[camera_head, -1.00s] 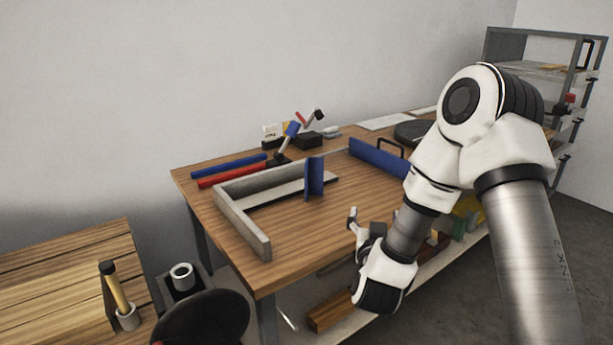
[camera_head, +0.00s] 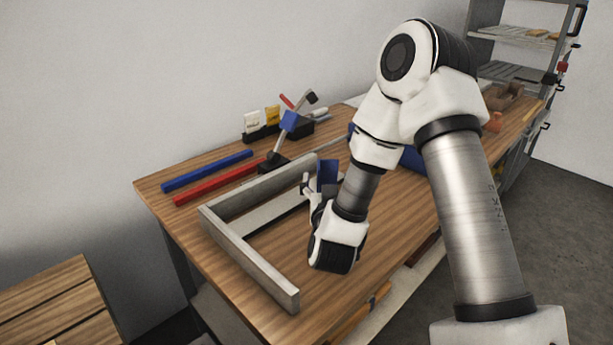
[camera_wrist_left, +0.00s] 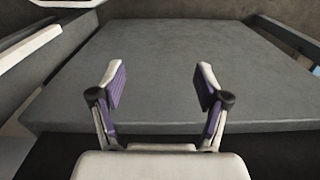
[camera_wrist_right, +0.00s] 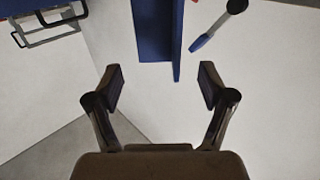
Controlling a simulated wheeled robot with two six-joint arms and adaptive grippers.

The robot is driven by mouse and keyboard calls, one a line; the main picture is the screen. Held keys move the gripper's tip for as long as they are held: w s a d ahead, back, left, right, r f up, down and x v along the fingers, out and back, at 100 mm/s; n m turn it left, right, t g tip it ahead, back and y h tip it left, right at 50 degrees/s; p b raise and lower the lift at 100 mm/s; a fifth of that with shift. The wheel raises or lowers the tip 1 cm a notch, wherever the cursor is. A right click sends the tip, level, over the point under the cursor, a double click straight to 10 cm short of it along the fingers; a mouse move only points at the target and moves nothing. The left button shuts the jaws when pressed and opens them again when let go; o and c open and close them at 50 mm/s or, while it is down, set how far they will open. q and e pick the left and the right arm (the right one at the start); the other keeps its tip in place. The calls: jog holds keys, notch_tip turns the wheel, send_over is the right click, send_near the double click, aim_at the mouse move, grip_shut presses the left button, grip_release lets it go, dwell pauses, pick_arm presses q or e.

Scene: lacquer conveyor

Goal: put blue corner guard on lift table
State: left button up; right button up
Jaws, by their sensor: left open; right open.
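The blue corner guard (camera_head: 328,174) stands upright on the wooden workbench, beside the grey angled frame, partly hidden by my right gripper. My right gripper (camera_head: 309,187) is open and empty, close to it on the near side. In the right wrist view the guard (camera_wrist_right: 152,32) shows its L shape at the top, just beyond the open fingers (camera_wrist_right: 161,88), with no contact visible. My left gripper (camera_wrist_left: 160,88) is open and empty in the left wrist view, facing a flat grey platform (camera_wrist_left: 170,60). I cannot tell for certain whether that is the lift table.
The grey frame (camera_head: 250,262) lies on the workbench (camera_head: 205,275) left of my right gripper. A blue bar (camera_head: 207,171) and a red bar (camera_head: 218,183) lie at the back left. A blue-headed clamp (camera_head: 289,122) stands behind. A slatted wooden surface (camera_head: 50,300) is at lower left.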

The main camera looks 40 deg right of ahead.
aim_at(328, 165)
jog(key=shift+w+d, duration=0.2)
jog(key=shift+w, duration=0.1)
jog(key=x, duration=0.7)
jog(key=shift+s+d+p, duration=0.15)
jog(key=shift+s+p, duration=0.05)
jog(key=shift+p, duration=0.2)
jog(key=shift+r, duration=0.1)
jog(key=c, duration=1.4)
